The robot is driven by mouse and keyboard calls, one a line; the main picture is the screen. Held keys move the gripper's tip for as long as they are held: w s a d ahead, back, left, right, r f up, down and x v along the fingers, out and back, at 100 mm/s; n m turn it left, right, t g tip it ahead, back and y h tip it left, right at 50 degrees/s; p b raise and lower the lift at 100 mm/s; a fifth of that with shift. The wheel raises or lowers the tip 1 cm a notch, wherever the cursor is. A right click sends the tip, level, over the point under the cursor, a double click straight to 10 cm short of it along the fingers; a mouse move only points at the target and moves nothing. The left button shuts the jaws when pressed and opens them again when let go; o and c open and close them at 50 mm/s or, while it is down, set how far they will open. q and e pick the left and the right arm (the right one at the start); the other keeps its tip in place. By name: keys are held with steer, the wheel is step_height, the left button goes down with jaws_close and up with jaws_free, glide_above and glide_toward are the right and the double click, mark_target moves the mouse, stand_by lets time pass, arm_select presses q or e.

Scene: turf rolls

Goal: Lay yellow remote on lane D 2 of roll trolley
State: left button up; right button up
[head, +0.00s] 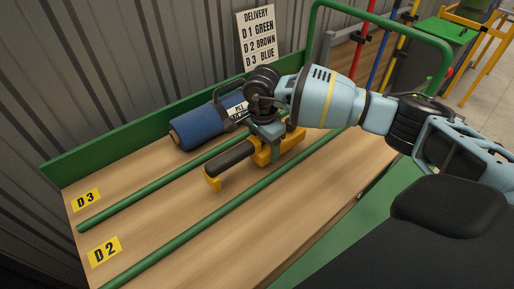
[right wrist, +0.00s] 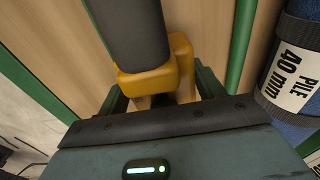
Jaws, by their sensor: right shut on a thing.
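My left gripper is not in view.
A blue roll (head: 200,127) with a PILE 40 mm band lies in lane D 3, behind the far rail (head: 135,196). The near rail (head: 190,234) borders D 2. A delivery sign (head: 257,38) stands behind. The deck left of the remote is clear.

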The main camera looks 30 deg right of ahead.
mark_target(256, 136)
steer(key=shift+w+a+f, duration=0.1)
steer(key=shift+w+a, duration=0.1)
steer(key=shift+w, duration=0.95)
steer(key=shift+w, duration=0.1)
steer(key=shift+w+a, duration=0.1)
steer(key=shift+w, duration=0.15)
steer(key=shift+f, duration=1.75)
steer(key=shift+f, duration=0.1)
steer(key=o, duration=1.3)
steer(key=shift+s+f, duration=0.1)
steer(key=shift+c, duration=0.2)
steer(key=r, duration=1.2)
steer(key=shift+a+r, duration=0.15)
steer(key=shift+a, duration=0.1)
